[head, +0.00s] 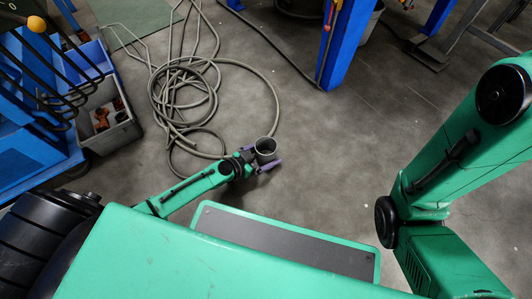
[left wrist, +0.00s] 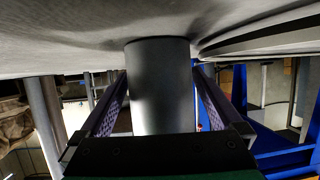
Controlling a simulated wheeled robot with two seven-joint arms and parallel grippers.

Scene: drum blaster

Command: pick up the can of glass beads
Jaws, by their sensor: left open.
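The can (head: 266,146) is a small grey cylinder with an open round top, standing on the floor by the hose. My left gripper (head: 260,157) is low at the floor, with one purple-grey finger on each side of the can. In the left wrist view, which is upside down, the can's smooth grey side (left wrist: 160,85) fills the space between the two fingers of the left gripper (left wrist: 159,78). The gripper is open, and narrow gaps show beside the can. The can's contents cannot be made out. My right gripper is out of view.
A coiled grey hose (head: 183,100) lies just behind and left of the can. A grey bin (head: 108,118) and a blue rack (head: 30,150) stand at the left. A blue post (head: 345,45) rises at the back. The floor right of the can is clear.

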